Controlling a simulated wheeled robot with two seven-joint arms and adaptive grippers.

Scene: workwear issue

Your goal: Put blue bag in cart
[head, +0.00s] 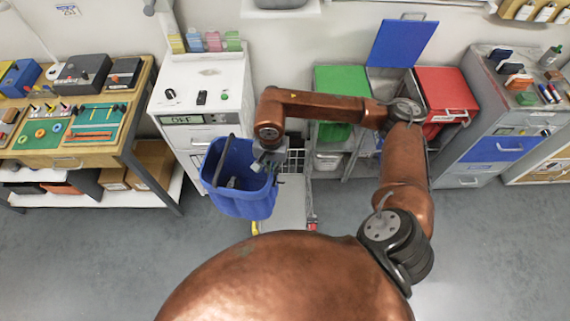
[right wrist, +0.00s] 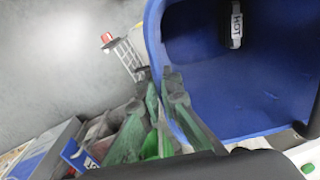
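The blue bag (head: 243,198), an open-topped bucket shape with a dark handle, hangs in front of the white cabinet. My right gripper (head: 267,160) is at its right rim. In the right wrist view the fingers (right wrist: 158,78) are closed on the rim of the bag (right wrist: 270,90). The cart (head: 290,211), a grey platform with a white wire frame, stands on the floor just right of and below the bag. The bag and my arm partly hide it. My left gripper is not in view.
A white cabinet (head: 205,105) stands behind the bag. A wooden workbench (head: 62,155) is at left. Green (head: 340,80) and red (head: 445,85) bins and a grey tool cabinet (head: 490,125) are at right. The floor at front left is clear.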

